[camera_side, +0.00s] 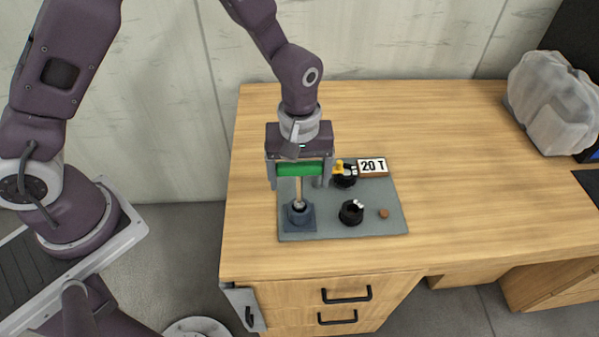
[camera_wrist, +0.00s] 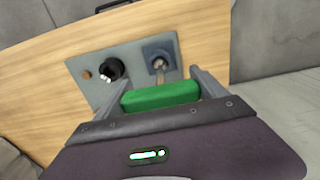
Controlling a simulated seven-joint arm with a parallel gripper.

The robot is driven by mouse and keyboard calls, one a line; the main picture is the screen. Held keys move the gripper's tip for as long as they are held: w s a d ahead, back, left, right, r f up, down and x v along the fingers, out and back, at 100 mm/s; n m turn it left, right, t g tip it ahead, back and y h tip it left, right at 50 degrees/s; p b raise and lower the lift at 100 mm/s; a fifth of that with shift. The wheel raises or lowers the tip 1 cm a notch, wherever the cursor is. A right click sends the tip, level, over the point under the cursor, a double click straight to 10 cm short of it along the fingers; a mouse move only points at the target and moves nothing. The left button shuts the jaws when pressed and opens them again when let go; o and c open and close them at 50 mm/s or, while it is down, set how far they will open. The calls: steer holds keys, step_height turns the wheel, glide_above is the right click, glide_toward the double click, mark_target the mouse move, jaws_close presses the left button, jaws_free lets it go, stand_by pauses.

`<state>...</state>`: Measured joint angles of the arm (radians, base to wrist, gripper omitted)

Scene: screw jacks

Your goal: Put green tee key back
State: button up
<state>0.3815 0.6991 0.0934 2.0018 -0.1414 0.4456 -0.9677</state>
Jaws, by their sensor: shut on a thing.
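The green tee key has a green crossbar handle (camera_side: 301,169) and a thin tan shaft (camera_side: 299,192) pointing down. My gripper (camera_side: 300,173) is shut on the green handle, with a finger at each end. The handle also shows in the wrist view (camera_wrist: 160,95) between my fingers. The shaft's lower end meets a dark blue-grey socket block (camera_side: 299,222) at the plate's front left. I cannot tell how deep the tip sits in it. The block also shows in the wrist view (camera_wrist: 158,50).
A grey plate (camera_side: 345,232) lies on the wooden desk (camera_side: 450,150). It carries a black jack (camera_side: 351,212), another black jack with a yellow part (camera_side: 344,179), a brown disc (camera_side: 384,212) and a "20 T" sign (camera_side: 372,167). The desk's middle is clear.

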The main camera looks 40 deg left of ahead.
mark_target(299, 164)
steer(key=shift+f, duration=1.65)
steer(key=o, duration=2)
steer(key=shift+r, duration=3.55)
steer(key=shift+r, duration=0.2)
steer(key=shift+m+t+h, duration=0.3)
steer(key=shift+m+t, duration=0.2)
steer(key=shift+m, duration=0.2)
steer(key=r, duration=0.2)
steer(key=a+r, duration=0.1)
steer(key=r, duration=0.1)
steer(key=s+a+r, duration=0.1)
steer(key=r, duration=0.1)
steer(key=shift+s+r, duration=0.1)
steer(key=shift+r, duration=0.15)
steer(key=s+a+r+m+t, duration=0.2)
steer(key=s+a+r+m, duration=0.15)
steer(key=s+r, duration=0.4)
steer(key=s+a+r+m+t, duration=0.2)
steer(key=s+a+r+m, duration=0.2)
steer(key=s, duration=0.6)
step_height(299, 164, up, 2)
steer(key=shift+s+a+r+t, duration=0.1)
steer(key=shift+s+a+t, duration=0.2)
steer(key=shift+a, duration=0.6)
